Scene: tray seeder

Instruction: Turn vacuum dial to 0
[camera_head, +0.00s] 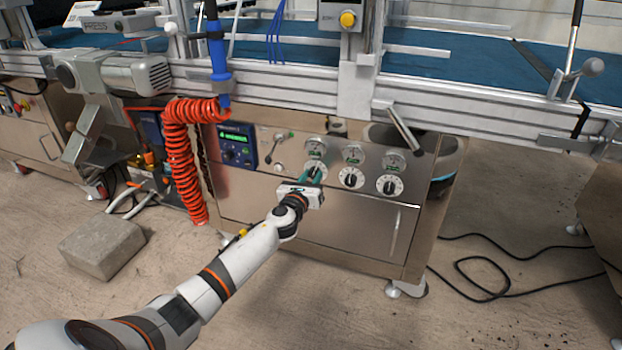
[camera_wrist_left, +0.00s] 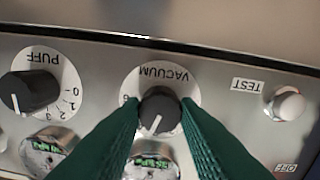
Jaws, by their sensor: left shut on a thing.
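The vacuum dial (camera_wrist_left: 160,78) is a black knob on a white disc marked VACUUM, upside down in the left wrist view. In the head view the dial (camera_head: 316,167) is the leftmost of three on the steel front panel, partly covered by my gripper. My left gripper (camera_wrist_left: 160,108) has its green fingers shut on the knob, one on each side. It also shows in the head view (camera_head: 312,174). The knob's white line points down and slightly left in the wrist view. The fingers hide much of the scale, including any 0. My right gripper is not in view.
The PUFF dial (camera_wrist_left: 32,92) sits beside the vacuum dial, left in the wrist view. The white TEST button (camera_wrist_left: 288,104) is on the other side. Round gauges (camera_head: 353,154) lie above the dials. A red coiled hose (camera_head: 180,150) hangs left of the panel.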

